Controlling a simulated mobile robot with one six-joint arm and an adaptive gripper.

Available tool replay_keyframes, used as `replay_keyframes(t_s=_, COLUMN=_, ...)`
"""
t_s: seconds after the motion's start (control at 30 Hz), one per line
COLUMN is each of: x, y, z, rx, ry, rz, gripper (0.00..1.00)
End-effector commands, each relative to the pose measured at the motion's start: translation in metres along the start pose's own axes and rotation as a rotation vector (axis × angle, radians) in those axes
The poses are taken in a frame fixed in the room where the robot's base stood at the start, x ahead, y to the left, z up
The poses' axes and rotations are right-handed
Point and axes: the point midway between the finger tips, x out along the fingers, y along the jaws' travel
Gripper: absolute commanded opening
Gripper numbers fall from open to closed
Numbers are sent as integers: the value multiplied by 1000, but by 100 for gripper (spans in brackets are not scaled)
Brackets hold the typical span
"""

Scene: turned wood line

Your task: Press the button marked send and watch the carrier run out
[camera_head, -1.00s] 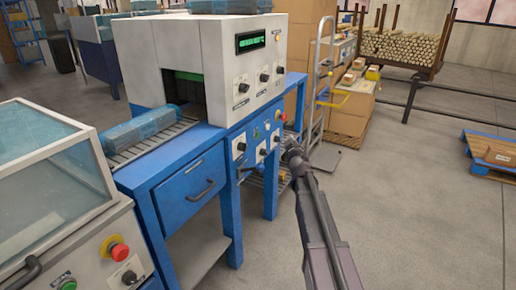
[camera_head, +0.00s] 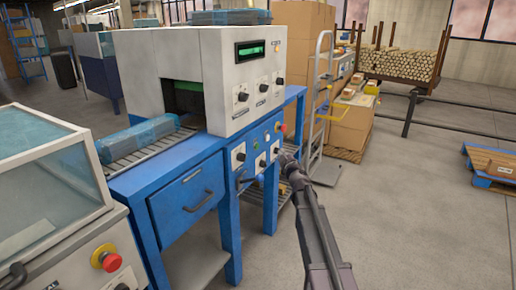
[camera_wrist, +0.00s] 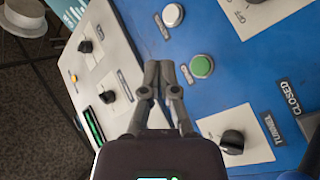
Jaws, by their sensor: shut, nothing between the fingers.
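My gripper (camera_wrist: 158,78) is shut and empty in front of the blue control panel (camera_wrist: 240,60). In the wrist view its tips appear just left of a round green button (camera_wrist: 202,66) and below a round white button (camera_wrist: 173,15). Small labels beside both buttons are too small to read, so I cannot tell which says send. I cannot tell whether the tips touch the panel. In the head view my gripper (camera_head: 284,157) is at the right end of the panel. No carrier can be made out for certain.
Black knobs (camera_wrist: 232,140) sit on the panel. A white machine (camera_head: 215,75) with a lit green display (camera_head: 250,49) stands on the blue bench (camera_head: 170,180). A blue-wrapped block (camera_head: 138,138) lies on rollers at its opening. A red stop button (camera_head: 111,262) is front left.

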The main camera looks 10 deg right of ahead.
Motion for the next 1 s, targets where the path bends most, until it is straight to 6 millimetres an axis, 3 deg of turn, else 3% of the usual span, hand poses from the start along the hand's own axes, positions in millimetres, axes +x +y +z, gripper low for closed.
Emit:
replay_keyframes(t_s=0.7, x=47, y=-34, z=-34, rx=1, ry=1, rz=-1, gripper=0)
replay_keyframes(t_s=1.0, x=58, y=-42, z=-42, rx=0, ry=1, rz=-1, gripper=0)
